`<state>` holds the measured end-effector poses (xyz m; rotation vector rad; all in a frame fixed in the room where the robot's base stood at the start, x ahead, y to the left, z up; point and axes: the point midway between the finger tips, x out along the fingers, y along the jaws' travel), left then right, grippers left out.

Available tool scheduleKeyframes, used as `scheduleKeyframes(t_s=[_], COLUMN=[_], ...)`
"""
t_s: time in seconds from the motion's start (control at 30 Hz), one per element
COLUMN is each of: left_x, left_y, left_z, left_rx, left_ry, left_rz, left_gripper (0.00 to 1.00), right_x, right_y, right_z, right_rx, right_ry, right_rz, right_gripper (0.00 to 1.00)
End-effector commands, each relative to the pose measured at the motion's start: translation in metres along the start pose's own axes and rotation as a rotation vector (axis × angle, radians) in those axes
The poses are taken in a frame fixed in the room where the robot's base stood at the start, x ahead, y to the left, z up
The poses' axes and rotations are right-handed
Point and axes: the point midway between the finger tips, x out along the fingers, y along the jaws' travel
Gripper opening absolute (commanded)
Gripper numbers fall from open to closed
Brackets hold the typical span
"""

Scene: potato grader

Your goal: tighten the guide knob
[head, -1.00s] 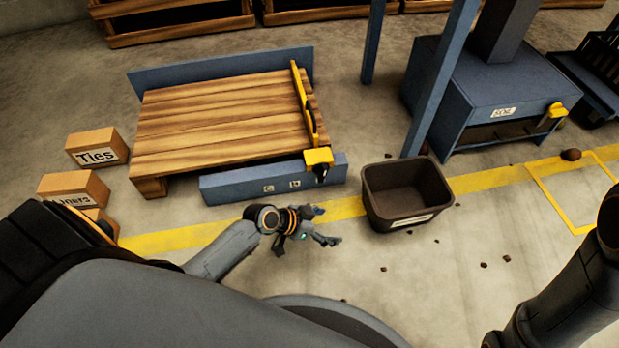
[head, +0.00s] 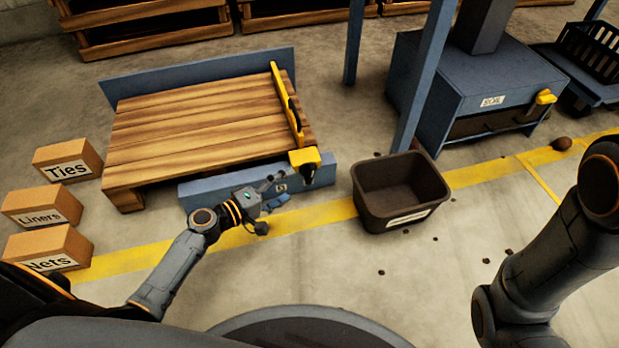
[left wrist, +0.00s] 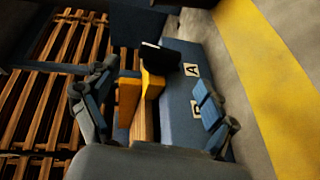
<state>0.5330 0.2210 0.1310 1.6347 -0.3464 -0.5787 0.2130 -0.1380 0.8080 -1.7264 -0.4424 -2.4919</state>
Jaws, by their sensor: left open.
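The guide is a yellow bar (head: 285,105) across the right end of a slatted wooden deck (head: 200,125). A yellow block (head: 304,157) at its near end carries the black guide knob (head: 308,174). My left gripper (head: 277,205) is open and empty, left of and nearer than the knob, apart from it, before the blue front rail (head: 325,178). In the left wrist view, the black knob (left wrist: 160,58) and yellow block (left wrist: 152,84) lie ahead between the spread fingers (left wrist: 150,105). Labels A (left wrist: 191,70) and B (left wrist: 195,107) show on the rail. My right gripper is out of view.
A dark open bin (head: 400,195) stands right of the rail, close to the knob. A blue post (head: 425,75) rises behind it. Boxes marked Ties (head: 68,158), Liners (head: 42,206) and Nets (head: 47,248) stand at left. Small dark lumps lie on the floor.

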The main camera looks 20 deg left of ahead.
Motion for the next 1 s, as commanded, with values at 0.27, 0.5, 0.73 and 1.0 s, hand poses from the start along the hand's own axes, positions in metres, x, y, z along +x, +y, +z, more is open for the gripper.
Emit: scheduleKeyframes(t_s=[0.27, 0.5, 0.73, 1.0], left_x=[0.058, 0.081, 0.084, 0.083], left_y=[-0.002, -0.001, 0.0, 0.0], left_z=[0.0, 0.0, 0.0, 0.0], left_rx=[0.004, 0.003, 0.003, 0.003], left_ry=[0.0, 0.0, 0.0, 0.0], left_rz=[0.002, -0.001, -0.001, -0.001], left_gripper=[0.85, 0.85, 0.85, 0.5], right_x=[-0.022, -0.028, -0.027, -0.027], right_y=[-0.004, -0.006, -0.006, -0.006], right_z=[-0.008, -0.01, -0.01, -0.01], right_rx=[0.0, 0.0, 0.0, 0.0], right_ry=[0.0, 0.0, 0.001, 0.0], right_rz=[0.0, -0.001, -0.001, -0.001], right_gripper=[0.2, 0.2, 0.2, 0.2])
